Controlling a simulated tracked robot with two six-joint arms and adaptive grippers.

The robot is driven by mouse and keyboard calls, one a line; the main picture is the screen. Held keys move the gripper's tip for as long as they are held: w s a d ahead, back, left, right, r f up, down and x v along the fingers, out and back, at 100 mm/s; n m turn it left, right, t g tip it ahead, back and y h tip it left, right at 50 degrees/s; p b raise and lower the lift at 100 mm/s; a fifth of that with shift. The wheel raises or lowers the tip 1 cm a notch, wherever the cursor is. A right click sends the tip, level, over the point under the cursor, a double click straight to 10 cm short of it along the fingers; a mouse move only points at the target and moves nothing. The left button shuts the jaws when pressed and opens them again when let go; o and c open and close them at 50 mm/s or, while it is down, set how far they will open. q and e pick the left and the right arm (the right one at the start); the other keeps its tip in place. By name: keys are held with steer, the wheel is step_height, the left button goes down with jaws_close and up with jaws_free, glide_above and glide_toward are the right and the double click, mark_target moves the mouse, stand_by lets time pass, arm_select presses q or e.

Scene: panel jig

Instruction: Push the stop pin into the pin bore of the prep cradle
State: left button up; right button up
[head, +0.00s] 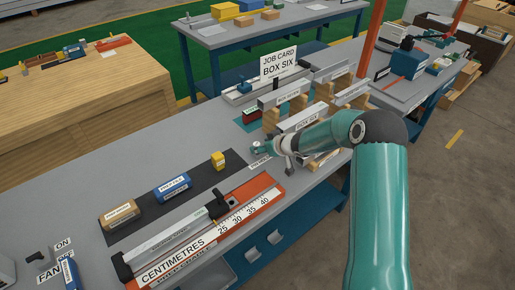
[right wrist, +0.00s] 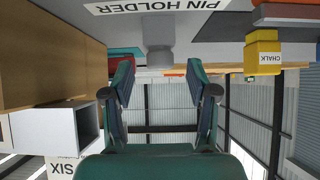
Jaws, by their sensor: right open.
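My right gripper (head: 260,147) reaches in from the right, low over the bench beside the pin holder label (head: 260,162). In the right wrist view its two fingers (right wrist: 160,72) are apart with nothing clamped. A grey cylindrical piece with a wider end, apparently the stop pin (right wrist: 160,52), stands by the PIN HOLDER label, in line with the gap between the fingers. In the head view I cannot make the pin out near the gripper. The prep cradle (head: 190,262) lies at the bench's front with a centimetre scale and a grey bar along it. Its pin bore is too small to tell. My left gripper is not in view.
A yellow chalk block (head: 218,160), a blue block (head: 172,188) and a tan block (head: 121,213) sit on the dark mat. Beyond my arm stand the BOX SIX panel (head: 304,121) and wooden supports. A job card (head: 279,63) stands behind.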

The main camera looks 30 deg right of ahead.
steer(key=v, duration=0.9)
steer(key=shift+s, duration=0.15)
steer(key=shift+a, duration=0.15)
